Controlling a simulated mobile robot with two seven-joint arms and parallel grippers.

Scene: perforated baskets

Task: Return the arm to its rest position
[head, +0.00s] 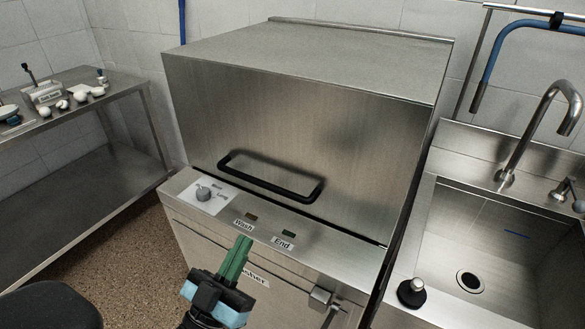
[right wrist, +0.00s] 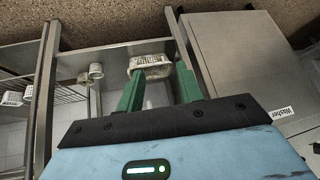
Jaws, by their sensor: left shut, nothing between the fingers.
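My left gripper (head: 241,254) is in front of the washer (head: 300,115), at the lower middle of the head view. Its green fingers are together and hold nothing. The washer's hood is down, with a black bar handle (head: 268,180) across its front. My right gripper (right wrist: 160,72) shows only in the right wrist view, with its two green fingers apart. A white perforated basket (right wrist: 152,60) shows between and beyond its fingertips. It looks apart from the fingers.
A steel table (head: 110,88) with small white items stands at the left. A sink (head: 495,235) with a tap (head: 545,110) is at the right, with a black-knobbed plug (head: 411,292) near its front left. Speckled floor (head: 130,255) is open between table and washer.

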